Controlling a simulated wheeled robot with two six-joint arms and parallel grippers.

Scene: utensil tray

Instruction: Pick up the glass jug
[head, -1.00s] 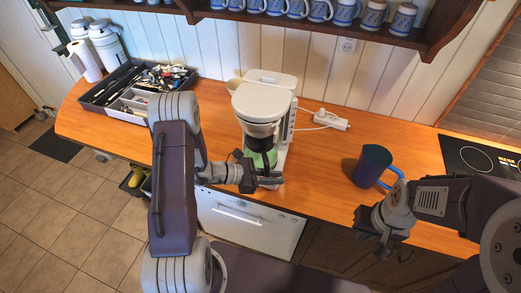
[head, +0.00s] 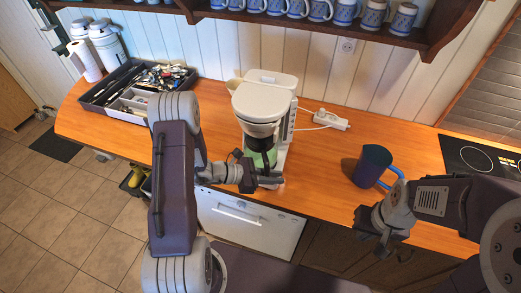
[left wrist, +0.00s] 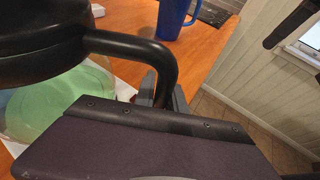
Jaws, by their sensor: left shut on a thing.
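The glass jug (head: 262,159) has greenish glass and stands in the white coffee maker (head: 265,104), under its upper part. In the left wrist view its green glass (left wrist: 62,104) and black handle (left wrist: 135,45) show close up on the left. My left gripper (head: 272,181) is at the front of the jug and is shut on its handle. The fingertips are mostly hidden in the left wrist view. My right gripper (head: 388,250) hangs low at the counter's front edge, away from the jug; its finger gap is unclear.
A blue mug (head: 371,166) stands right of the coffee maker, near my right arm. A dark utensil tray (head: 97,99) is at the left. A power strip (head: 331,119) lies behind, and a cooktop (head: 480,157) is at the right. The counter between coffee maker and mug is clear.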

